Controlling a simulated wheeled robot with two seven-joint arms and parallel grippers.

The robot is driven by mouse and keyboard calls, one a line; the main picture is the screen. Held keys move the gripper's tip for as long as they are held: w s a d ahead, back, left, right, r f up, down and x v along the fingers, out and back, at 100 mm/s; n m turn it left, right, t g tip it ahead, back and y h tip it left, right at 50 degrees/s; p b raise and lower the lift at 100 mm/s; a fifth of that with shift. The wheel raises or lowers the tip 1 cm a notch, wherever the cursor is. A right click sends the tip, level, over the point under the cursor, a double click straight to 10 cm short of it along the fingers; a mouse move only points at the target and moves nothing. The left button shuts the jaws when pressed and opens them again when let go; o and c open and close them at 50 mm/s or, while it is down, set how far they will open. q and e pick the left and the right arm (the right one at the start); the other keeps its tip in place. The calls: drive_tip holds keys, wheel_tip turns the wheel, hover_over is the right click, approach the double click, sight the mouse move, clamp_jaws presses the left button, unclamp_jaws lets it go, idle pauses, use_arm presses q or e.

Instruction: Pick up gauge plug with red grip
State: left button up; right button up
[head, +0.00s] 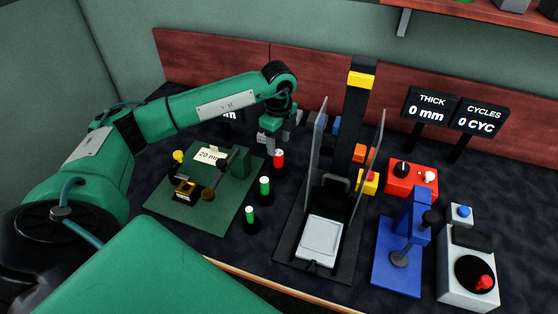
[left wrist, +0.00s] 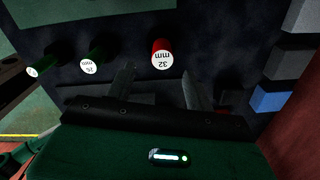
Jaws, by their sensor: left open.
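The gauge plug with the red grip (head: 279,158) stands upright in a dark holder at the back of a row of three plugs. In the left wrist view it shows as a red cylinder (left wrist: 161,48) with a white end marked "32 mm". My left gripper (head: 268,142) is just behind and left of it in the head view. In the left wrist view its open fingers (left wrist: 157,78) are apart with nothing between them, and the red plug lies beyond the tips. Two green-grip plugs (head: 265,186) (head: 250,215) stand nearer the front. My right gripper is not seen.
A green fixture plate (head: 222,214) with a "20 mm" card lies left of the plugs. A black press with clear side guards (head: 316,150) stands close on the right. A red control box (head: 412,182) and a blue lever stand (head: 397,268) are farther right.

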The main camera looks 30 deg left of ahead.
sight(279, 153)
use_arm(q)
drive_tip(key=shift+w+f, duration=0.2)
drive_tip(key=shift+f, duration=1.05)
drive_tip(key=shift+s+f, duration=0.1)
drive_tip(key=shift+f, duration=0.35)
wheel_tip(279, 153, down, 5)
drive_tip(key=shift+r+p, duration=0.2)
drive_tip(key=shift+p, duration=0.3)
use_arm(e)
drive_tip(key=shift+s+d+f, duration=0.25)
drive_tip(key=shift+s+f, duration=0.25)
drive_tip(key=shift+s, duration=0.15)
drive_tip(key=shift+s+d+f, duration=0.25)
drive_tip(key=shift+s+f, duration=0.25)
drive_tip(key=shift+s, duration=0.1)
use_arm(q)
drive_tip(key=c, duration=1)
drive_tip(key=shift+c, duration=0.8)
drive_tip(key=shift+r, duration=0.15)
